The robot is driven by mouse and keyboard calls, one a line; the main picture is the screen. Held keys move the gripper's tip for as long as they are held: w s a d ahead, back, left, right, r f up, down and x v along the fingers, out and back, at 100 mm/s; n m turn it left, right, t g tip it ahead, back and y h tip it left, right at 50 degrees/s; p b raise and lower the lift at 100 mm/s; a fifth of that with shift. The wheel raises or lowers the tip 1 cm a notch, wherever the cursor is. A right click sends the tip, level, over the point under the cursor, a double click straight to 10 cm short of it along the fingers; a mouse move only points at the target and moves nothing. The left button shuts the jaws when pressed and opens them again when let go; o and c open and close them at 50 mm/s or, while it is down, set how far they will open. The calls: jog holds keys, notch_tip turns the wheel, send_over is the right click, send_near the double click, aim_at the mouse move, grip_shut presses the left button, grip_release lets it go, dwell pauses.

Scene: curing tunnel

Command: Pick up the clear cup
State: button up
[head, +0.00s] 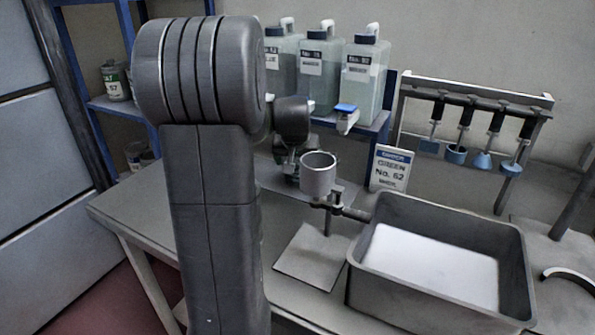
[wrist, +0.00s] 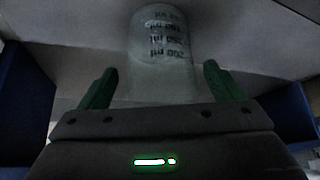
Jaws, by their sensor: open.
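The clear cup (wrist: 162,45) shows in the wrist view, see-through with dark ml markings that read upside down there. It stands ahead of my gripper (wrist: 160,72), roughly centred between the two green fingers. The fingers are spread wide, with a gap on each side of the cup. I cannot tell how far its wall reaches in between the fingertips. In the head view my arm hides most of the gripper, and I cannot make out the clear cup.
A grey metal cup (head: 318,179) sits in a clamp stand (head: 327,215) close by my gripper. A grey tray (head: 395,305) with a white bottom lies front right.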

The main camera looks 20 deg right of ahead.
jog(key=shift+w+d+f, duration=0.1)
jog(key=shift+w+f, duration=0.25)
jog(key=shift+f, duration=0.3)
jog(key=c, duration=1.1)
jog(key=shift+c, duration=0.6)
jog(key=shift+r, duration=0.25)
